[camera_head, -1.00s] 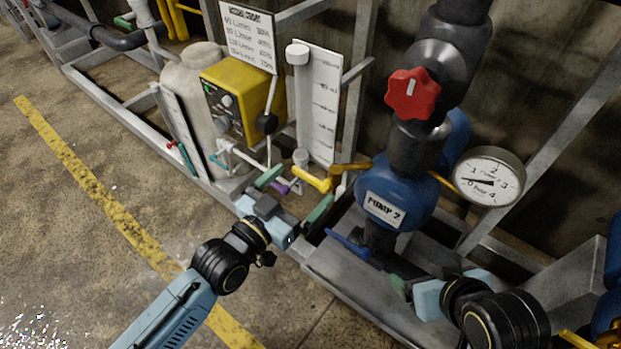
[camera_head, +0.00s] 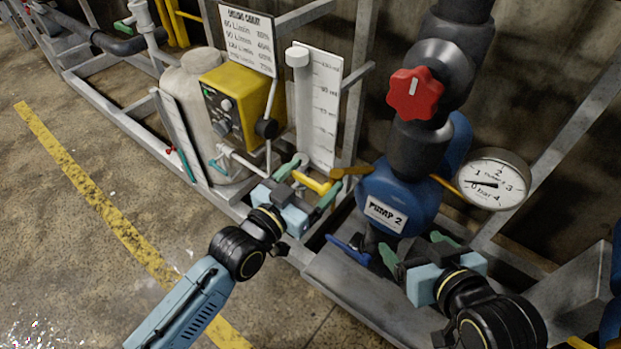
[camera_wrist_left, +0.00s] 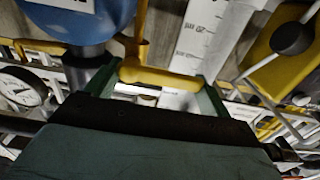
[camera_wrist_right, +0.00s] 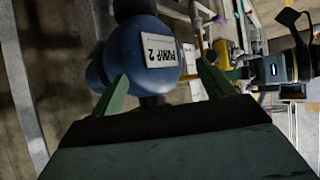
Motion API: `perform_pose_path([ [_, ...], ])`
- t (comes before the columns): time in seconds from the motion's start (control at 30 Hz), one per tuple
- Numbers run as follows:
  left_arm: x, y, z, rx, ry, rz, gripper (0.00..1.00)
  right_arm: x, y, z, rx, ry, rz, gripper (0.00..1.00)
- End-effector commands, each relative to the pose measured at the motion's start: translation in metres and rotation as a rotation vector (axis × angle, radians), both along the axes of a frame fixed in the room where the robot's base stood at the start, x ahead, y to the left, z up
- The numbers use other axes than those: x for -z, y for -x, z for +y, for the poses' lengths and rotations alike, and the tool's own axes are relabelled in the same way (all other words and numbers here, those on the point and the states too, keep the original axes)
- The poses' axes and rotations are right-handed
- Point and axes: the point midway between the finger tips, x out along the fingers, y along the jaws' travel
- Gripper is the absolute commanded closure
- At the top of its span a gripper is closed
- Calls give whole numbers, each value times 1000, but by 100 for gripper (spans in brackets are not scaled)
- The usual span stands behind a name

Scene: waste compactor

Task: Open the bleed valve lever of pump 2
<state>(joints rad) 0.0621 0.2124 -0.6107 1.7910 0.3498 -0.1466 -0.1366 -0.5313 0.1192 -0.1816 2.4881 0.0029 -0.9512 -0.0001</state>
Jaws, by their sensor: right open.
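The blue pump body with the "PUMP 2" label (camera_head: 386,212) stands at centre right. A yellow lever (camera_head: 313,184) sits left of it, with an orange-yellow pipe piece beside it. A blue lever (camera_head: 347,248) is low at the pump's left foot. No label marks either lever as the bleed valve. My left gripper (camera_head: 318,177) is open around the yellow lever. In the left wrist view, the yellow lever (camera_wrist_left: 158,77) spans the gap between the green fingers; contact is unclear. My right gripper (camera_head: 416,246) is open and empty below the pump; the pump also shows in its wrist view (camera_wrist_right: 142,62).
A red knob (camera_head: 414,92) sits on the pipe above the pump. A pressure gauge (camera_head: 492,180) stands to the right. A yellow box (camera_head: 240,100), a white scale tube (camera_head: 317,105) and a beige tank (camera_head: 195,95) are left. The floor at left is clear.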

Motion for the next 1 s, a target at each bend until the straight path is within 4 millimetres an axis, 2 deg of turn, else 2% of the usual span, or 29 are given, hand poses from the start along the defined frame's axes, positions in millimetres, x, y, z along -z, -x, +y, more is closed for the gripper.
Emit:
perform_pose_path([
  [0.03,0,0,0,0,0,0,31,0,0,0,0,0,0,20],
  [0.2,0,0,0,0,0,0,54,0,0,0,0,0,1,20],
  [0.27,0,0,0,0,-1,1,59,0,0,0,0,0,1,20],
  [0.5,1,0,0,1,15,13,59,1,2,-1,0,4,18,20],
  [0.67,2,0,-1,3,53,45,59,15,15,-8,13,31,123,20],
  [0.87,5,0,3,-4,135,109,59,34,43,-21,30,79,315,20],
  [1.0,8,0,10,-20,197,156,59,47,72,-33,47,118,487,20],
])
